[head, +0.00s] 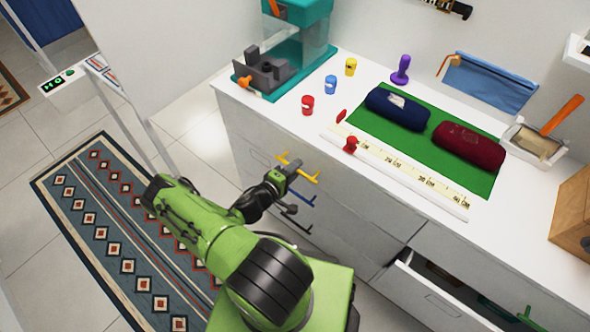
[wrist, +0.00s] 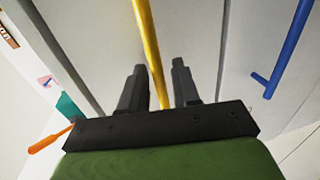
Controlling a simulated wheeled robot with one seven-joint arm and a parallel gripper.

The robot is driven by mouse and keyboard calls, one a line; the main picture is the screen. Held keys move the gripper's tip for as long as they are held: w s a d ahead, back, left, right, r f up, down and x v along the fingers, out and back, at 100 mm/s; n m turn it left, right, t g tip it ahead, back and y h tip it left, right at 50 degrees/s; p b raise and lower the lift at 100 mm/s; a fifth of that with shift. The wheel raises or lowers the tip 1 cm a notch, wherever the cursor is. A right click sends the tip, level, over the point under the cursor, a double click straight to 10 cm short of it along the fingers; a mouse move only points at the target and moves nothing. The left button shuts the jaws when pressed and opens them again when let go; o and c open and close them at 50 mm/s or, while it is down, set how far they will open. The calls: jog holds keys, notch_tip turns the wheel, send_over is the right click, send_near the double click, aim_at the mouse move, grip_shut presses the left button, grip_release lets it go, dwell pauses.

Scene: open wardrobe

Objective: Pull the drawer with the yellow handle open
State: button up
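The yellow handle (head: 313,178) is on the front of the white cabinet, just below the counter edge, and its drawer looks shut. In the wrist view the yellow handle (wrist: 149,45) runs down between the two dark fingers of my gripper (wrist: 158,66). The fingers are apart, with a gap visible on both sides of the handle. My gripper (head: 293,167) is at the handle in the head view and hides its middle. The drawer front (wrist: 105,35) shows as a pale panel behind the handle. How deep the fingers reach past the handle is unclear.
A blue handle (wrist: 288,45) is right of the yellow one in the wrist view. A black handle (head: 294,218) sits lower on the cabinet. A lower-right drawer (head: 430,297) stands open. The counter holds a ruler (head: 400,172) and two rolled bundles. A patterned rug (head: 120,240) lies on the floor.

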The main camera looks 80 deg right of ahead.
jog(key=shift+s+d, duration=0.1)
jog(key=shift+d, duration=0.1)
grip_shut()
jog(key=shift+a, duration=0.1)
